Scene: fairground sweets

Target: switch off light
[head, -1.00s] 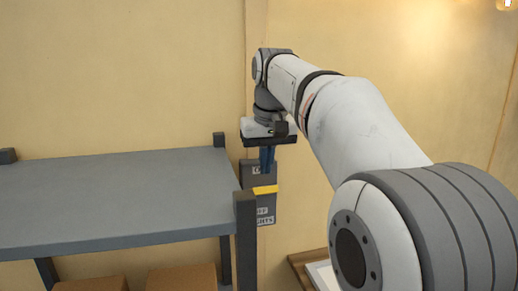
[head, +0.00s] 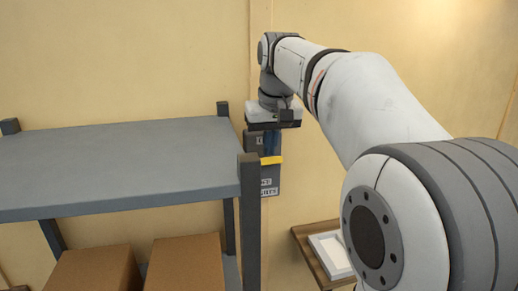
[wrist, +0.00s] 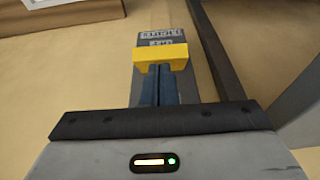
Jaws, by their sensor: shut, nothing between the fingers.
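The light switch is a dark grey box (head: 271,188) on the yellow wall, beside the shelf's right post, with a yellow lever (head: 271,160) across it. Its lower label appears to read "OFF LIGHTS"; the upper label is mostly hidden behind my gripper. My gripper (head: 271,153) points down, its blue fingers shut and empty just above the lever. In the wrist view the shut fingers (wrist: 160,78) end at the yellow lever (wrist: 160,56), with the labelled box (wrist: 163,41) beyond. I cannot tell whether they touch it.
A grey shelf (head: 120,165) with dark posts stands at left, its near right post (head: 250,220) close to the switch. Cardboard boxes (head: 187,265) sit below it. Bare wall lies above the switch.

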